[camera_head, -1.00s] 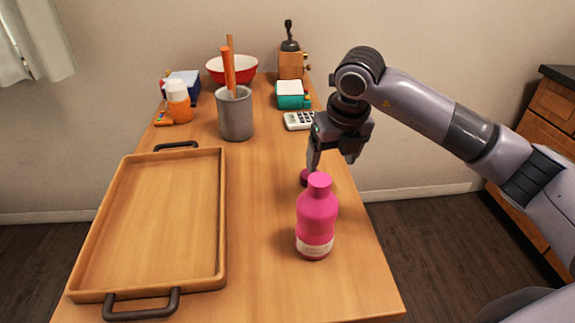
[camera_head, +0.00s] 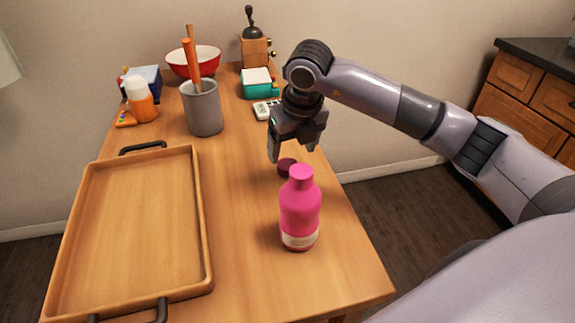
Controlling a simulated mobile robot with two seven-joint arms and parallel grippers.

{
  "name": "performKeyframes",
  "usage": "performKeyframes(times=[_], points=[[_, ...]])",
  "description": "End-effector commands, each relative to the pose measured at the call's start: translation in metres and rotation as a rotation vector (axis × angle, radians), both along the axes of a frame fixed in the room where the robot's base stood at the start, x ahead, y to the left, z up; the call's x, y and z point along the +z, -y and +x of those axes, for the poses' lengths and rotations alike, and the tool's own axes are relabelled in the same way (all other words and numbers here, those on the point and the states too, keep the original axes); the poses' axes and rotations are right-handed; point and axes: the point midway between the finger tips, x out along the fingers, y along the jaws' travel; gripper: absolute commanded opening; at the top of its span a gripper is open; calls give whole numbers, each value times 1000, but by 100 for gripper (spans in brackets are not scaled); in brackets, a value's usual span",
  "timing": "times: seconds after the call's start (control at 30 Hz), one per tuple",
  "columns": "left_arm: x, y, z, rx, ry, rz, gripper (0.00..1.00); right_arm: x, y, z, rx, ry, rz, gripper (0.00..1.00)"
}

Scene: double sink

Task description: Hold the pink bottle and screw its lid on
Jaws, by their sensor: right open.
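The pink bottle (camera_head: 300,212) stands upright near the front right of the table, with a pale label band low on its body. A dark maroon lid (camera_head: 286,167) lies on the table just behind the bottle, apart from it. My right gripper (camera_head: 291,154) hangs fingers down from the right arm, just above and behind the lid. It is open with nothing seen between its fingers. Whether a finger touches the lid cannot be told. My left gripper is not in view.
A wooden tray (camera_head: 205,235) with dark handles fills the table's left side. Behind stand a grey utensil holder (camera_head: 203,108), an orange-and-white bottle (camera_head: 140,100), a red bowl (camera_head: 194,60), a teal box (camera_head: 258,84), a calculator (camera_head: 264,109) and a grinder (camera_head: 254,50).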

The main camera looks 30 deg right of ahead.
Motion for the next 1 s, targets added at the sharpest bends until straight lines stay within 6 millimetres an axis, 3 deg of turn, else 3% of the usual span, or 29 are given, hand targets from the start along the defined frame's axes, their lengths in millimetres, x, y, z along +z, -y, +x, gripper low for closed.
performKeyframes(times=[0.23, 0.6, 0.97, 1.0], points=[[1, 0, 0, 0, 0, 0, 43, -4, -1, 1, 0, -2, 0, 76], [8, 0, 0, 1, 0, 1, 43, -48, -2, 14, 0, 0, 1, 76], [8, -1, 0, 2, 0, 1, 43, -50, -2, 14, 0, 1, 0, 76], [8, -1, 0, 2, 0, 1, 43, -49, -2, 14, 0, 1, 0, 63]])
